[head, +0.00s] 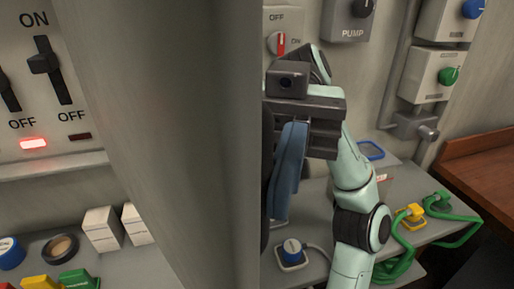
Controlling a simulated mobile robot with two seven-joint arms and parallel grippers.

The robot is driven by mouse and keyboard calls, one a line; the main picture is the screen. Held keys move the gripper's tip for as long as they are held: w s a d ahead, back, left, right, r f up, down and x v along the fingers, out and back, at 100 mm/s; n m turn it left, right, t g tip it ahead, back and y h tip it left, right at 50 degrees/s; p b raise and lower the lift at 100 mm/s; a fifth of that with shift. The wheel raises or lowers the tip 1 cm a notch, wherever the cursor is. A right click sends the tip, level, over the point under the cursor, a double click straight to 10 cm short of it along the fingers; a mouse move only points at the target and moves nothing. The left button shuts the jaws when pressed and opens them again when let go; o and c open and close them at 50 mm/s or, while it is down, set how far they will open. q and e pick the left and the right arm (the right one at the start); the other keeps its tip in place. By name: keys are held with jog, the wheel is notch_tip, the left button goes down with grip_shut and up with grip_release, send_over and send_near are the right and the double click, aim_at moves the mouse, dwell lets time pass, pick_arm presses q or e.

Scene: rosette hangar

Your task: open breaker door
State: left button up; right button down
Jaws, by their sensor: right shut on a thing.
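The breaker door (160,140) is a tall grey panel filling the middle of the head view. It stands swung out toward me, with the breaker panel (30,120) of black levers, ON and OFF labels and a lit red lamp in view left of it. My right gripper (278,185) is at the door's right edge. It is shut, with a blue finger pointing down against a dark part beside the door, seemingly the handle. The door hides most of that part and the other finger. My left gripper is not in view.
Several switch boxes, one labelled PUMP (350,22), hang on the wall at right. Tape and small white boxes (102,229) lie at lower left.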

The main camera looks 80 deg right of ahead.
dwell(0.3)
jog(key=c, duration=1.2)
grip_release()
jog(key=shift+a, duration=0.1)
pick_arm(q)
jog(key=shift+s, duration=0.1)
pick_arm(e)
jog(key=shift+o, duration=0.2)
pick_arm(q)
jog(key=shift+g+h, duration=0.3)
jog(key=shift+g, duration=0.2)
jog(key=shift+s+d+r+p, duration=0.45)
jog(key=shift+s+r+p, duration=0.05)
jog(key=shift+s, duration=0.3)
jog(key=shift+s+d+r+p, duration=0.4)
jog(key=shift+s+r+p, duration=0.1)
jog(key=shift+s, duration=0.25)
pick_arm(e)
jog(key=d, duration=0.7)
jog(key=shift+d, duration=0.3)
